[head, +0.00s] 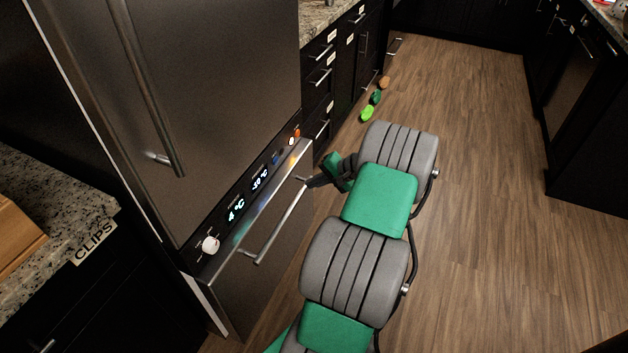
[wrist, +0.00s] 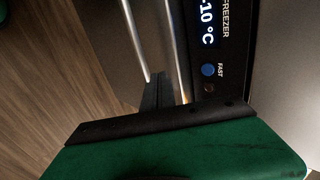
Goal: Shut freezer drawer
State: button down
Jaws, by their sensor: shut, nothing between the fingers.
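The freezer drawer (head: 270,265) is the lower front of the steel fridge, below the control panel. Its top edge stands out a little from the panel; whether a gap lies behind it is hard to tell. Its bar handle (head: 277,222) runs along the front, and a long bright bar shows in the wrist view (wrist: 136,40). My gripper (head: 312,182) is shut and empty at the right end of the handle, close to the drawer front. In the wrist view its dark fingers (wrist: 158,88) are together near the bar; contact cannot be made out.
The control panel (head: 250,190) has a white knob (head: 211,244) and lit displays. The upper fridge door (head: 200,90) looks shut. Green and brown items (head: 368,113) lie on the floor by the dark cabinets. A granite counter (head: 50,215) stands left. The wooden floor (head: 480,200) at right is clear.

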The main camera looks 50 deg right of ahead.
aim_at(282, 186)
jog(key=x, duration=0.2)
jog(key=r+x, duration=0.1)
jog(key=x, duration=0.2)
jog(key=w+b+x, duration=0.1)
jog(key=x, duration=0.2)
jog(key=shift+w+a+r, duration=0.1)
jog(key=shift+a+r, duration=0.15)
jog(key=shift+w+a, duration=0.15)
jog(key=shift+w, duration=0.35)
